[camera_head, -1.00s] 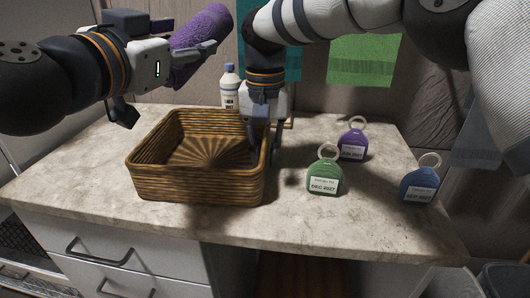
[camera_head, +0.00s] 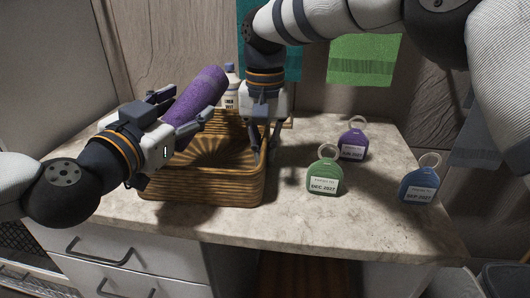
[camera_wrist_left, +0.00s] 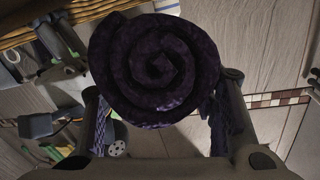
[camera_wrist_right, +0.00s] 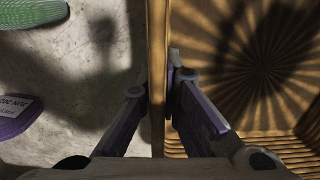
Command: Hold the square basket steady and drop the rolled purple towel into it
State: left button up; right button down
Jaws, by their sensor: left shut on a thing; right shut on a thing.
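The rolled purple towel (camera_head: 196,95) is held by my left gripper (camera_head: 172,112), tilted, above the left part of the basket. In the left wrist view the towel's spiral end (camera_wrist_left: 155,68) sits between the two fingers. The square brown wicker basket (camera_head: 205,190) stands on the counter; its left rear is hidden by my left arm and the towel. The part of its inside that shows is empty. My right gripper (camera_head: 264,140) is shut on the basket's right wall; the right wrist view shows the wall (camera_wrist_right: 157,70) between the fingers.
A green tag (camera_head: 323,177), a purple tag (camera_head: 352,145) and a blue tag (camera_head: 419,186) stand right of the basket on the stone counter (camera_head: 300,225). A white bottle (camera_head: 231,100) stands behind the basket. Teal and green cloths (camera_head: 362,58) hang at the back.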

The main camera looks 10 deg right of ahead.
aim_at(168, 120)
pick_arm(q)
jog(key=o, duration=1.2)
jog(key=shift+o, duration=0.2)
jog(key=v, duration=0.7)
jog(key=shift+s+a, duration=0.15)
jog(key=shift+s, duration=0.1)
